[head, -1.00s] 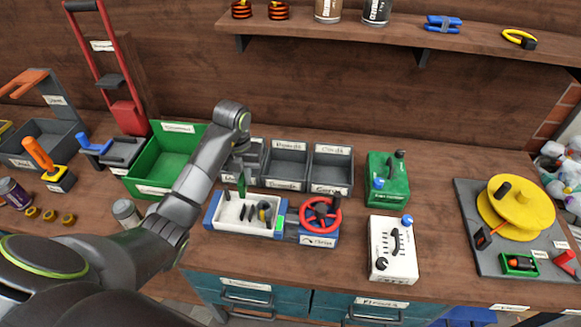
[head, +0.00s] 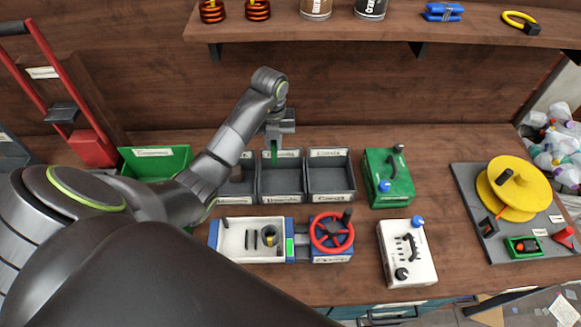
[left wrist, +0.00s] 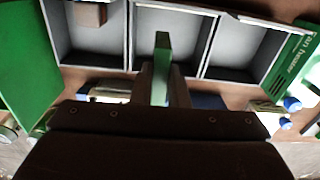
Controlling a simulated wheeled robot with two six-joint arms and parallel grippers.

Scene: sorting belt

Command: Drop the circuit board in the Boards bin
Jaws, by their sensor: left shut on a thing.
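My left gripper (head: 275,142) is shut on the green circuit board (head: 273,152), which hangs upright below it. In the left wrist view the board (left wrist: 161,68) stands on edge between the two fingers (left wrist: 161,85). The board is over the back part of the Boards bin (head: 282,200), the middle one of three dark grey bins. In the left wrist view this bin (left wrist: 128,40) lies behind the board and looks empty. I cannot tell exactly how high the board is above its rim. My right gripper is not in view.
A grey bin (head: 331,198) stands at right, and another (head: 240,188), partly hidden by my arm, at left. A green bin (head: 155,160) is further left. In front are a white tray (head: 228,240) with small parts, a red wheel (head: 331,232) and a white box (head: 406,252).

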